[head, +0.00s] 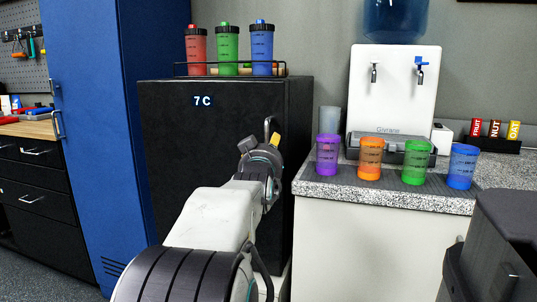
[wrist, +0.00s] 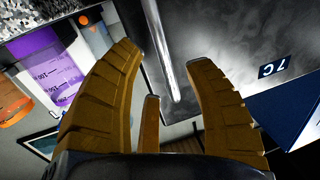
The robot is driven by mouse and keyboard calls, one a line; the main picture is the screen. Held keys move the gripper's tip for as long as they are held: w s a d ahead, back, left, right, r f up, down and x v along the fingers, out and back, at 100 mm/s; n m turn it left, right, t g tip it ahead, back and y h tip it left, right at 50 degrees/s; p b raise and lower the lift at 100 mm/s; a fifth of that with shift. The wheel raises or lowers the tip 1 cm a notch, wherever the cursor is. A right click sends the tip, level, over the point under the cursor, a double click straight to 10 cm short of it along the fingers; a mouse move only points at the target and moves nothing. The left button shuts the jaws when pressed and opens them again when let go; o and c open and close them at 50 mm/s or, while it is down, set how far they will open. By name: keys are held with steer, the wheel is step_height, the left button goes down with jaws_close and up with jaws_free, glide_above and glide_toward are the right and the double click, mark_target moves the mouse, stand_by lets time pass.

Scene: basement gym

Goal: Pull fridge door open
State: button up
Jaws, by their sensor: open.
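The fridge (head: 195,150) is a black box with a "7 C" display, standing in the middle of the head view. Its door looks shut. A silver bar handle (head: 268,127) is on the door's right side, its lower part hidden behind my gripper (head: 262,147). The fingers are spread apart and I see no clear contact with the bar. The fridge door (wrist: 235,35) also shows in the wrist view, with its display at the right.
A counter (head: 310,185) with purple, orange, green and blue cups stands close right of the fridge. A wire rack (head: 178,70) with three shaker bottles sits on top. A blue locker (head: 90,140) stands to the left.

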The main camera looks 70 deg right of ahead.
steer(key=shift+b+x, duration=0.5)
steer(key=shift+x, duration=1.55)
steer(key=shift+o, duration=0.3)
jaws_close()
